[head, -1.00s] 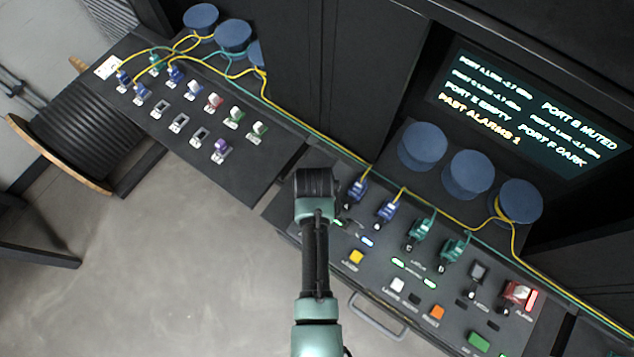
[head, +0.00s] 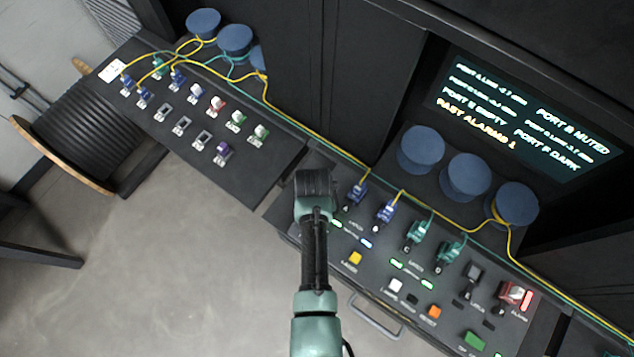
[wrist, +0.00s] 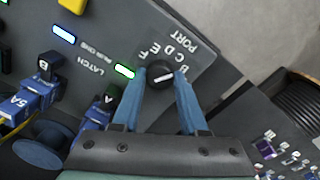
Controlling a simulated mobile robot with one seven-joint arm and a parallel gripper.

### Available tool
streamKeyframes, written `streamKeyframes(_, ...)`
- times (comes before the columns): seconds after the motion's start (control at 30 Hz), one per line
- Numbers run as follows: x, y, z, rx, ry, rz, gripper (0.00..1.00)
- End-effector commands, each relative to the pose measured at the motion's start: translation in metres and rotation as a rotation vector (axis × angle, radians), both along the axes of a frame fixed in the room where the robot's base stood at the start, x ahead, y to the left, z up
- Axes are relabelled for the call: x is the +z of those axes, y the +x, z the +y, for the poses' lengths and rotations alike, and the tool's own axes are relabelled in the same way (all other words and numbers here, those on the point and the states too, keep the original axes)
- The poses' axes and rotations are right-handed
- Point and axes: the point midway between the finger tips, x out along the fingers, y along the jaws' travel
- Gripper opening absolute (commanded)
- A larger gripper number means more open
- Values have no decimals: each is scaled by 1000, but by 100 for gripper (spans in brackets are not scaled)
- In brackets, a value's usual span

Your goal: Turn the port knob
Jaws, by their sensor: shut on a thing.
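The port knob (wrist: 160,76) is a round black knob with a white pointer line, on the dark panel under the lettering PORT. The letters B to F arc around it in the wrist view. Its line slants toward the B side, though the finger partly covers that edge. My gripper (wrist: 162,82) has its two blue fingers on either side of the knob, shut on it. In the head view my gripper (head: 315,187) is over the panel's left end and hides the knob.
Plugged blue and green connectors (head: 384,212) and lit latch lights stand right of my gripper, with a yellow button (head: 355,258) below. Blue round spools (head: 421,150) stand behind. The screen (head: 530,110) reads PORT B MUTED, PORT F DARK. A cable drum (head: 92,135) is at left.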

Motion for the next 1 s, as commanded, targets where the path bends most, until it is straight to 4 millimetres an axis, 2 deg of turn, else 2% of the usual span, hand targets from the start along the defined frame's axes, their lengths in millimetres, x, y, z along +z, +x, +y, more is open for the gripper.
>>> streamKeyframes(0.4, 0, 0, 0, -183, -1, 0, 0)
streamKeyframes(0.93, 0, 1, 0, -207, 0, -1, 0)
streamKeyframes(0.97, 0, 1, 0, -207, 0, -1, 45)
streamKeyframes(1.0, 0, 1, 0, -207, 0, -1, 52)
